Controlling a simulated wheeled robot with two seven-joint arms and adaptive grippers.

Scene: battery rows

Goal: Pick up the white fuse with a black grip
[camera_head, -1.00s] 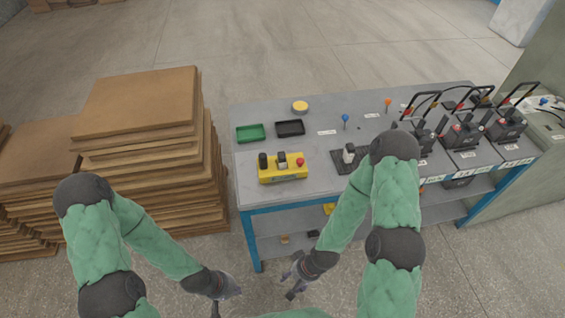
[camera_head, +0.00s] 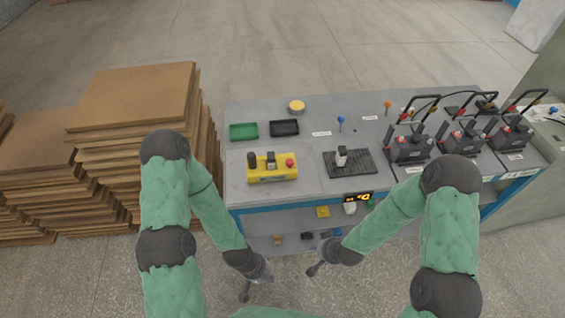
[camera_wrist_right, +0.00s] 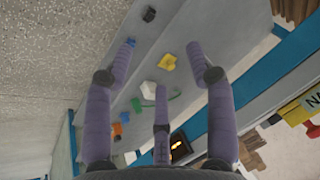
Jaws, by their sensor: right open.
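A small white upright piece (camera_head: 341,156), which looks like the white fuse, stands on a black ribbed mat (camera_head: 362,166) on the grey workbench. Its black grip is too small to make out clearly. My right gripper (camera_head: 318,268) hangs below and in front of the bench edge, apart from the fuse. In the right wrist view its fingers (camera_wrist_right: 162,62) are spread and empty, facing the lower shelf. My left gripper (camera_head: 258,281) is low in front of the bench, away from the fuse; its fingers are too small to judge.
A yellow box (camera_head: 273,176) with a red button, a green tray (camera_head: 243,131) and a black tray (camera_head: 284,128) are on the bench. Black devices with handles (camera_head: 409,150) stand at right. The lower shelf holds small parts, including a yellow one (camera_head: 323,212). Cardboard stacks (camera_head: 130,98) stand left.

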